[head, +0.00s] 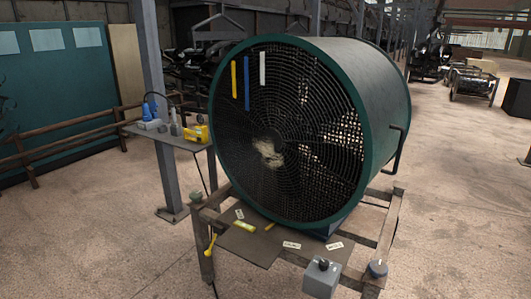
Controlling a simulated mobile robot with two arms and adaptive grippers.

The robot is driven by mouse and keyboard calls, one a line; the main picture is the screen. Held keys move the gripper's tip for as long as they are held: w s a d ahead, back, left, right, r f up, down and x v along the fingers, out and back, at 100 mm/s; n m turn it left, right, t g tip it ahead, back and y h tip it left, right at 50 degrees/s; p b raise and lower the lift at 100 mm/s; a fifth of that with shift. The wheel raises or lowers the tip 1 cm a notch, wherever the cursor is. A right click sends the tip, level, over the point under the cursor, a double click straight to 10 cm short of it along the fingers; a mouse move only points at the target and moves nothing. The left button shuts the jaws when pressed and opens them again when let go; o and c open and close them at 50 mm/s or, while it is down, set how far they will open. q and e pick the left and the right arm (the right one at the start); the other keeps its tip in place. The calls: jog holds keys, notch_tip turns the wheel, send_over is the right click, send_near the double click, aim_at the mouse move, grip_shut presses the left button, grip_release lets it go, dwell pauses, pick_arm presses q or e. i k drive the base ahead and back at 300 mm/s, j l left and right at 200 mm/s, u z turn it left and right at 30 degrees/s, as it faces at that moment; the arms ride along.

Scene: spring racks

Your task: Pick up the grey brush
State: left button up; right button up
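A small side table (190,143) stands left of the big fan. On it are small grey items, and an upright one (175,123) near the middle may be the grey brush; it is too small to tell. A blue item (150,112) stands to its left and a yellow item (196,133) lies to its right. Neither of my grippers is in view.
The large green drum fan (372,85) sits on a wooden frame (392,225). Yellow, blue and white strips hang on its grille. A board (245,247) in front holds yellow items and tags. A grey box (321,280) is at the front. Open floor lies right.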

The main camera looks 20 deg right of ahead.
aim_at(173, 108)
jog(key=z, duration=0.65)
jog(key=i+j+z, duration=0.5)
jog(key=j+z, duration=0.25)
jog(key=j, duration=0.2)
jog(key=i+j+z, duration=0.25)
jog(key=j, duration=0.15)
jog(key=j+z, duration=0.3)
jog(key=j, duration=0.1)
